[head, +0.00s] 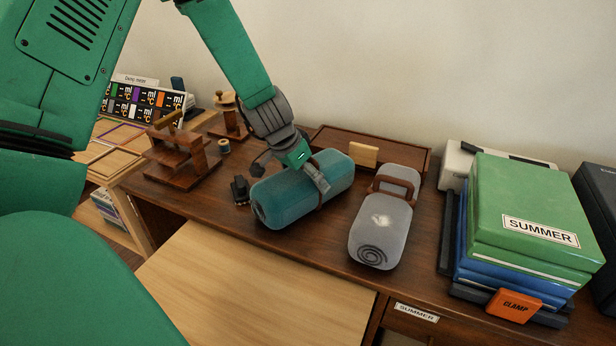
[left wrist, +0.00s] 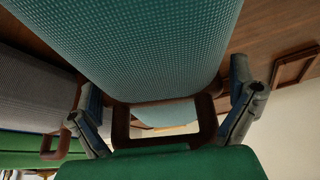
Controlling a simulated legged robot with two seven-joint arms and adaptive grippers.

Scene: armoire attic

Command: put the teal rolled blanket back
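The teal rolled blanket (head: 281,200) lies on its side on the dark wooden top, with a brown strap and handle. My left gripper (head: 290,176) is over it from behind, fingers spread. In the left wrist view the blanket (left wrist: 150,45) fills the top, and its brown handle (left wrist: 207,122) lies between the two separated fingers of my left gripper (left wrist: 166,112). I cannot tell whether the fingers touch the handle. A grey rolled blanket (head: 381,222) with a brown handle lies to the right, apart from the teal one. My right gripper is not in view.
A low wooden tray (head: 335,143) stands behind the blankets. A wooden stand (head: 183,160) is at the left. A small black object (head: 240,190) lies beside the teal blanket.

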